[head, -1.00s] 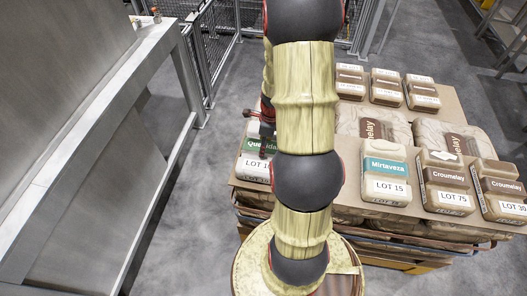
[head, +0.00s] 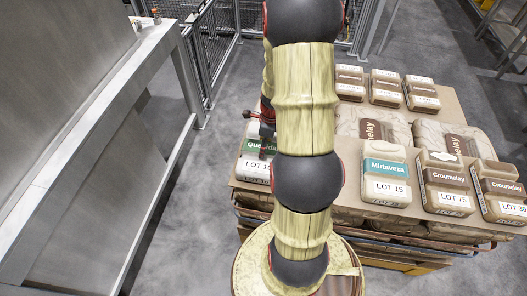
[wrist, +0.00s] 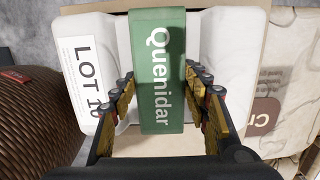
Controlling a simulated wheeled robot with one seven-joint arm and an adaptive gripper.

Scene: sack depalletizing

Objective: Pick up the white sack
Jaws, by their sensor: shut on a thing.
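The white sack (wrist: 218,45) has a green band reading Quenidar and a white LOT label. It fills the upper middle of the wrist view. In the head view the white sack (head: 256,168) lies at the left end of the pallet's near row, partly hidden by my arm. My gripper (wrist: 162,88) is shut on the white sack, with one finger on each side of the green band. In the head view my gripper (head: 265,132) is mostly hidden behind my arm, over the sack. I cannot tell any gap beneath the sack.
Several smaller sacks lie farther back. A grey metal table (head: 165,40) stands at the left, with bare floor between it and the pallet.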

